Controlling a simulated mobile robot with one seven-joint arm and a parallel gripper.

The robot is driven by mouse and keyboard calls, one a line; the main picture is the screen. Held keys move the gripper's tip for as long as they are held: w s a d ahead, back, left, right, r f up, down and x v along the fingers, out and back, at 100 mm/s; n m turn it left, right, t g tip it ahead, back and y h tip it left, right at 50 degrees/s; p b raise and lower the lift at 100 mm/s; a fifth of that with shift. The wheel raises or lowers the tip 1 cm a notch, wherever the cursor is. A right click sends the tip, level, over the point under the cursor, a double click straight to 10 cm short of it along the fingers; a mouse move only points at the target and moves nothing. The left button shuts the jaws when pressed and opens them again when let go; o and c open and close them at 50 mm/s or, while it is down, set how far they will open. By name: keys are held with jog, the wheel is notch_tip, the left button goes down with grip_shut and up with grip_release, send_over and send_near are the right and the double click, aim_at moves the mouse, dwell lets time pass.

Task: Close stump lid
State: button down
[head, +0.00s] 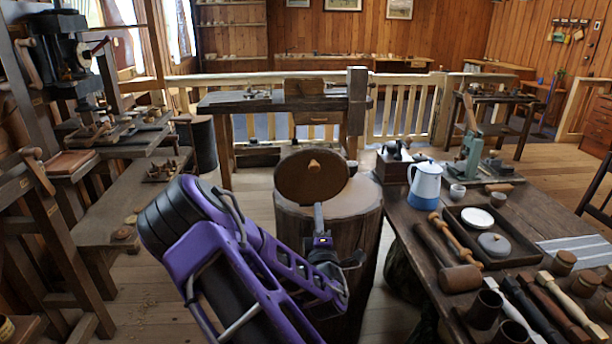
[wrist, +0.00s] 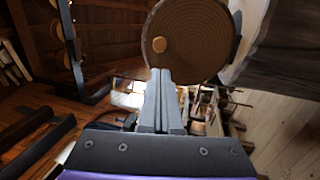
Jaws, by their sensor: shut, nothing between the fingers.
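The tree stump (head: 354,222) stands in the middle of the head view. Its round brown lid (head: 297,186) is raised and stands nearly upright, with a small pale wooden knob (head: 314,166) on the face I see. My gripper (head: 318,206) is shut and empty, in front of the lid's lower part and below the knob. I cannot tell whether the fingertips touch the lid. The stump's left side is partly hidden by my arm.
A table on the right holds a white and blue jug (head: 425,185), a dark tray (head: 515,250), a wooden mallet (head: 460,278) and several tools. A dark workbench (head: 270,104) stands behind the stump. A low bench (head: 125,205) is at left.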

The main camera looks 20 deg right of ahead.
aim_at(314, 169)
jog(key=p+x, duration=0.1)
jog(key=x, duration=1.2)
jog(key=shift+w+d+r, duration=0.15)
jog(key=shift+w+r, duration=0.05)
jog(key=shift+w, duration=0.1)
